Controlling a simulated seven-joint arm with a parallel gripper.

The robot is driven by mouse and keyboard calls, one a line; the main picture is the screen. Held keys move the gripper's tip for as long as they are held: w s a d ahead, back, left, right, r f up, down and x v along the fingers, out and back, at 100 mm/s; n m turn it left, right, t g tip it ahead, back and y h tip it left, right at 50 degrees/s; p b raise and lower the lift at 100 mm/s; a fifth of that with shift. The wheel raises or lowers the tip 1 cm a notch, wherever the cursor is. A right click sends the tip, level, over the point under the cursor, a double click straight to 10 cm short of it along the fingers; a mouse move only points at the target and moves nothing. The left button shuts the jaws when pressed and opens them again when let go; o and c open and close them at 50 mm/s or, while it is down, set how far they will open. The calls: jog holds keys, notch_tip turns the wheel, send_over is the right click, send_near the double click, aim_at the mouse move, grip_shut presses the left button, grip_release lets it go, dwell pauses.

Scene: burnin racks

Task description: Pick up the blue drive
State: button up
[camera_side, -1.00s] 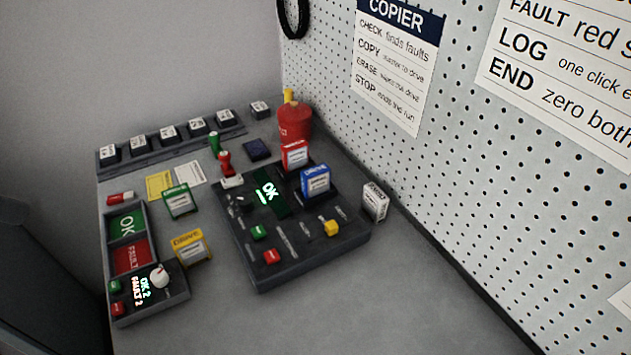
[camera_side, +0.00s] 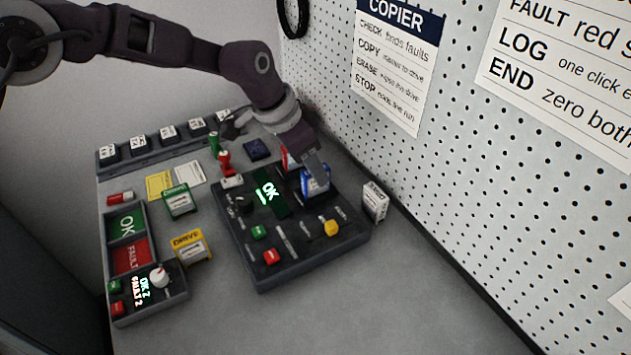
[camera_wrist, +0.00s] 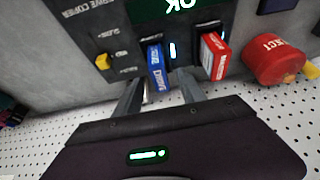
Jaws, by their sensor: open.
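The blue drive (camera_side: 316,184) stands upright in a slot of the dark copier (camera_side: 262,277), beside a red drive (camera_side: 287,160). In the wrist view the blue drive (camera_wrist: 156,68) shows between the red drive (camera_wrist: 215,56) and the copier's yellow button (camera_wrist: 103,61). My gripper (camera_side: 316,168) is at the top of the blue drive in the side view and partly covers it. In the wrist view my gripper's two fingers (camera_wrist: 160,88) are apart, one on each side of the blue drive's near end. I cannot tell whether they touch it.
The red drive stands close beside my gripper. A red canister (camera_wrist: 277,60) stands beyond it. A white drive (camera_side: 375,202) stands right of the copier, near the pegboard (camera_side: 480,170). The front table is clear.

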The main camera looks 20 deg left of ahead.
jog(key=x, duration=0.2)
jog(key=shift+w+d+f, duration=0.1)
jog(key=shift+d+f, duration=0.05)
jog(key=shift+f, duration=0.1)
grip_shut()
